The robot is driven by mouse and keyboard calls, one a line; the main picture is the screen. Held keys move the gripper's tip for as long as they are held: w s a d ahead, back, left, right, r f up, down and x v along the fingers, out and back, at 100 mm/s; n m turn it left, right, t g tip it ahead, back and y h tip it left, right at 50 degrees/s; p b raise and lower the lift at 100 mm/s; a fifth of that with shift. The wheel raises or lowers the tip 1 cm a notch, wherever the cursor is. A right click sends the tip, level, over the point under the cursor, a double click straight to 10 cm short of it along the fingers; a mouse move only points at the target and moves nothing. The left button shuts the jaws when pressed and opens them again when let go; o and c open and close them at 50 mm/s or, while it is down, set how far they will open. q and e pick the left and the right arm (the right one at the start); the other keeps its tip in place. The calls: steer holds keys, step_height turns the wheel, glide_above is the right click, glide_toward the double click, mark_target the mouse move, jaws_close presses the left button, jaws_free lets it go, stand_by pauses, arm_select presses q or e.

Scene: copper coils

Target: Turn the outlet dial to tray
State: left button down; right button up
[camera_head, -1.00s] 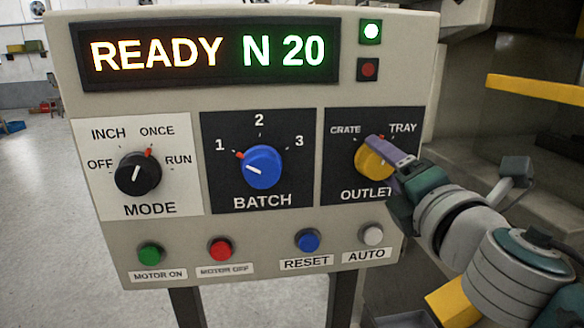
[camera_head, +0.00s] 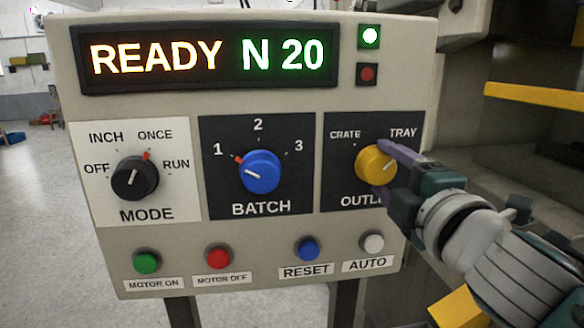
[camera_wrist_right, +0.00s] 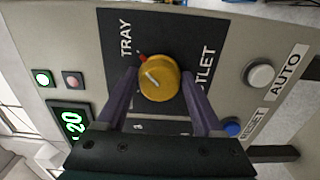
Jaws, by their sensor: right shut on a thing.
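The yellow outlet dial (camera_head: 375,165) is on the right of the panel, between the CRATE and TRAY labels. Its white line slants up and right, toward TRAY. In the right wrist view the dial (camera_wrist_right: 160,80) shows a red mark on its TRAY side. My right gripper (camera_head: 382,172) reaches in from the right, its purple fingers on either side of the dial, shut on it. Both fingers (camera_wrist_right: 159,75) show in the right wrist view. One finger hides part of the dial's edge in the head view. My left gripper is not in view.
The black mode dial (camera_head: 135,177) and blue batch dial (camera_head: 260,171) sit to the left. Below are green (camera_head: 147,262), red (camera_head: 218,258), blue (camera_head: 307,249) and white (camera_head: 372,243) buttons. The display (camera_head: 208,57) reads READY N 20. A yellow bar (camera_head: 535,92) stands right of the panel.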

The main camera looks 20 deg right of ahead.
stand_by(0.3)
steer(key=o, duration=1.4)
steer(key=b+v, duration=0.2)
steer(key=v, duration=0.8)
steer(key=shift+d, duration=0.1)
